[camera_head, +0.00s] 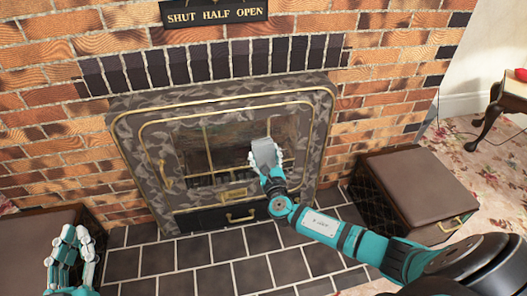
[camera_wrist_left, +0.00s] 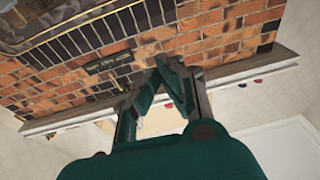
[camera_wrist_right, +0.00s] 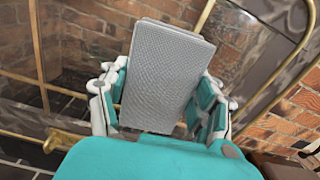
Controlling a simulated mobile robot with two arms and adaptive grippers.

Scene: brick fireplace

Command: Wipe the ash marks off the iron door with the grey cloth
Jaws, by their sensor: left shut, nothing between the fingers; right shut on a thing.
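My right gripper (camera_head: 266,166) is shut on the grey cloth (camera_head: 264,152), a folded textured pad, in front of the pane's right part. The cloth fills the middle of the right wrist view (camera_wrist_right: 165,75); contact with the door is unclear. My left gripper (camera_head: 76,238) is shut and empty at lower left, away from the door.
A dark drawer front (camera_head: 228,216) with a brass pull lies below the door. A brown-topped box (camera_head: 415,185) stands on the right and another (camera_head: 35,225) on the left. A sign (camera_head: 213,13) hangs above. Dark hearth tiles (camera_head: 200,270) lie clear in front.

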